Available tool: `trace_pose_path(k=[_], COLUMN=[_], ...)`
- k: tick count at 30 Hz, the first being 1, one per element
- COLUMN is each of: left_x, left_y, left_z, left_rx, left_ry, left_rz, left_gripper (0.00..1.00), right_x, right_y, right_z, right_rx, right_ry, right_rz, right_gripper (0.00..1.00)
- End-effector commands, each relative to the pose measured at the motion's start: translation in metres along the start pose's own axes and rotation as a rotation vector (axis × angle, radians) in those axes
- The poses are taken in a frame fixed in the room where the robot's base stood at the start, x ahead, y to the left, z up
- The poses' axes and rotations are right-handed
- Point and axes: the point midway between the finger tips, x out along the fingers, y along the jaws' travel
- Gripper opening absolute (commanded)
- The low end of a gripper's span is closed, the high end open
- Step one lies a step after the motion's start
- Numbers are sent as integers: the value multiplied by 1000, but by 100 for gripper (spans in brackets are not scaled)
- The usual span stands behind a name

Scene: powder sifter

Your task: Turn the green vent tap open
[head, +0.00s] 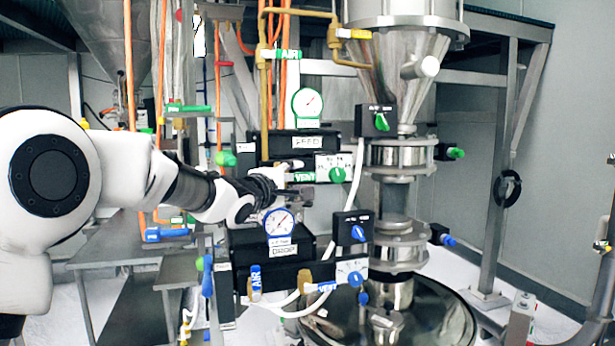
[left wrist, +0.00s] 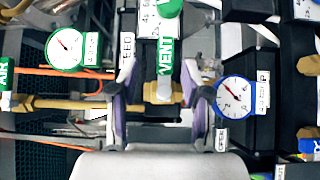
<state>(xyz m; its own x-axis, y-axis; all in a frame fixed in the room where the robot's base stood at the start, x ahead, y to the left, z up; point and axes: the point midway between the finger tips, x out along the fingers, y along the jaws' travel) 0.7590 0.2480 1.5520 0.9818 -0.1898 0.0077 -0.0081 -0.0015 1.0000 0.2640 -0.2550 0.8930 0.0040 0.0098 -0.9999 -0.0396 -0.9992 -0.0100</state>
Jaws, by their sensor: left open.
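The green vent tap (head: 304,177) has a lever marked VENT and sits on the upper black valve block in the head view. In the left wrist view its green lever (left wrist: 165,58) points down the picture toward a brass fitting. My left gripper (head: 276,182) is at the tap, from the left. In the left wrist view my left gripper (left wrist: 160,105) is open, one finger on each side of the lever's lower end and the fitting. I cannot tell whether either finger touches. My right gripper is not in view.
A white-faced gauge with a green rim (head: 307,103) is above the tap, and a blue-rimmed gauge (head: 279,222) is close below my gripper. A green knob (head: 337,175) is just right of the tap. A blue air tap (head: 255,282) is lower down. The steel hopper (head: 400,60) stands right.

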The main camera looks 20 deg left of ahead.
Motion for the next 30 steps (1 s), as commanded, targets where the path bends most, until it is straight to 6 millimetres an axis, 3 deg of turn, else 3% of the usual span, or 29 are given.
trace_pose_path(k=[3,9,18,19,22,23,30], left_x=[24,58,65,65,64,64,64], left_y=[4,1,-3,-3,-3,-3,-4], left_z=[0,0,0,0,0,0,1], left_rx=[1,1,0,0,0,0,-1], left_ry=[0,0,0,0,0,0,0], left_rz=[-3,-4,-4,-4,-4,-4,-2], left_gripper=[48,48,48,41,5,0,0], right_x=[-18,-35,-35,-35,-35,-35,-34], right_y=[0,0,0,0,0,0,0], right_z=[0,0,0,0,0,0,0], right_rx=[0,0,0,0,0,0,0], right_ry=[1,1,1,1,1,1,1], right_rz=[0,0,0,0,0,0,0], right_gripper=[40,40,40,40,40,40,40])
